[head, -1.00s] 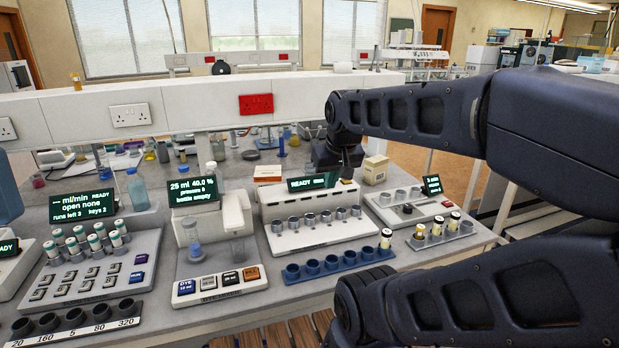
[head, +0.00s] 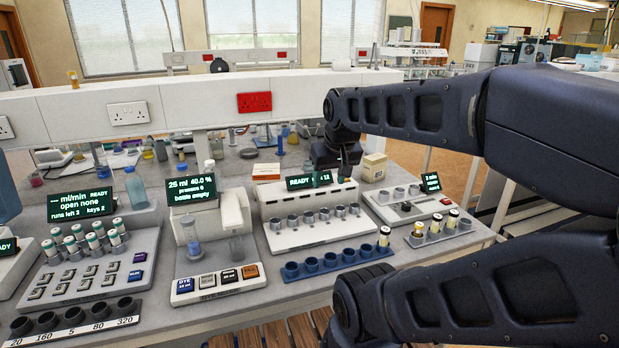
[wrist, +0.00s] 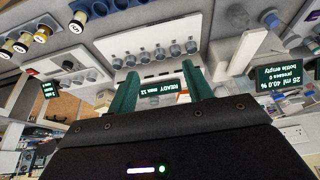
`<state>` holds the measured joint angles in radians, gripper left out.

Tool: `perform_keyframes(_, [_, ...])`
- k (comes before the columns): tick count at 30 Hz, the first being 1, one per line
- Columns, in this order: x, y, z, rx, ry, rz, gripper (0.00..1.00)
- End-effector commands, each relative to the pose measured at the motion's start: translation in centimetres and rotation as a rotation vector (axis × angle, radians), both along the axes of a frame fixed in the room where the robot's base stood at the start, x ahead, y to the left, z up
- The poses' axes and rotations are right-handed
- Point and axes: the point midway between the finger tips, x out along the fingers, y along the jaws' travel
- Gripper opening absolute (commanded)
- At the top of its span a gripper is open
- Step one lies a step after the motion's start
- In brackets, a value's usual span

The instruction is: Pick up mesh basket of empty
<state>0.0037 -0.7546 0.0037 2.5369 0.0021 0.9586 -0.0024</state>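Several small grey cups (head: 308,218) stand in a row on the white station with the "READY" display (head: 309,181), at the middle of the bench. They are the likely mesh baskets, but I cannot tell the mesh or which one is "empty". The row also shows in the wrist view (wrist: 160,52), beyond my fingers. My gripper (wrist: 160,88) has its two green fingers apart with nothing held between them. In the head view my gripper (head: 328,172) hangs by the station's display, behind the cup row, partly hidden by its own housing.
A blue rack of empty holes (head: 328,262) lies in front of the station, with a capped vial (head: 384,237) at its right end. A dispenser (head: 190,236) stands left. A smaller white device (head: 410,206) and a vial rack (head: 440,230) stand right. A cardboard box (head: 373,167) stands behind.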

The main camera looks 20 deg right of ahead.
Motion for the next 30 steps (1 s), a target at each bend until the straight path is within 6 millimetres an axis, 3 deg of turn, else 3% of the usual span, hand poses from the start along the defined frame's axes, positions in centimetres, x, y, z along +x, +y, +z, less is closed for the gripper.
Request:
perform_keyframes(1, [0.0,0.0,0.0,0.0,0.0,0.0,0.61])
perform_keyframes(6, [0.0,0.0,0.0,0.0,0.0,0.0,0.94])
perform_keyframes(7, [0.0,0.0,0.0,0.0,0.0,0.0,0.97])
perform_keyframes(15, [0.1,0.0,0.0,0.001,0.0,-0.002,0.97])
perform_keyframes(19, [1.2,-0.2,0.5,0.003,0.006,-0.025,0.97])
perform_keyframes(23, [3.8,-0.7,1.5,0.01,0.021,-0.085,0.97])
perform_keyframes(30, [10.3,-1.8,3.1,0.023,0.044,-0.23,0.97])
